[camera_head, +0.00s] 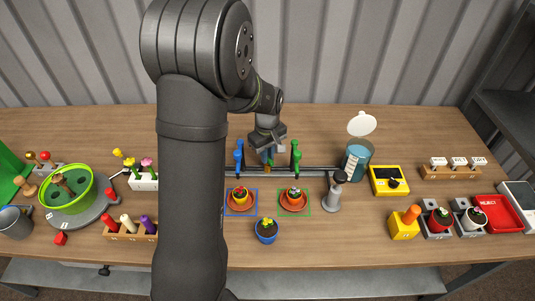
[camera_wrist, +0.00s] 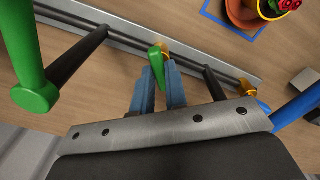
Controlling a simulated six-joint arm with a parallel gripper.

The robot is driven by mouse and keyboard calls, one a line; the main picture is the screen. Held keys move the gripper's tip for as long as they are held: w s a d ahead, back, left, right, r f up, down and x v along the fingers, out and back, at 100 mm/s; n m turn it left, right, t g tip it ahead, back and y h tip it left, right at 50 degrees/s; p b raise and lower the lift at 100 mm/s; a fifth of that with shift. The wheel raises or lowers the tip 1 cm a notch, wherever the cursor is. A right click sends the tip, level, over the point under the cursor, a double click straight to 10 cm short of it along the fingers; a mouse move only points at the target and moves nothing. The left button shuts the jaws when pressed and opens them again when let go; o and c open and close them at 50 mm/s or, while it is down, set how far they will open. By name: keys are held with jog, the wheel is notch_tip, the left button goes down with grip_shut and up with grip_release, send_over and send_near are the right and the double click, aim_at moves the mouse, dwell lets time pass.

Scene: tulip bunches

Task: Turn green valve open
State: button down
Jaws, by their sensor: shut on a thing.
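The green valve (camera_wrist: 157,62) is a small green lever on a brass-coloured fitting (camera_wrist: 163,47) on the pipe rail. My gripper (camera_wrist: 158,84) has its two blue-grey fingers on either side of the lever, shut on it. In the wrist view the lever appears to point across the pipe, but its exact turn is hard to tell. In the head view my gripper (camera_head: 268,154) is low over the rail between a blue post (camera_head: 239,157) and a green post (camera_head: 296,158). The lever is mostly hidden there.
The green post (camera_wrist: 34,85) and the blue post (camera_wrist: 300,108) flank the gripper. Potted plants on saucers (camera_head: 242,208) (camera_head: 294,208) stand in front of the rail, with a blue pot (camera_head: 266,236) nearer. A jar (camera_head: 356,162) with its lid raised stands right of the rail.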

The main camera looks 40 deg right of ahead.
jog(key=n, duration=0.4)
jog(key=shift+n, duration=0.3)
jog(key=n, duration=0.4)
jog(key=shift+n, duration=0.3)
jog(key=c, duration=1.4)
grip_release()
jog(key=shift+c, duration=0.2)
notch_tip(320, 180, up, 17)
jog(key=shift+r, duration=0.2)
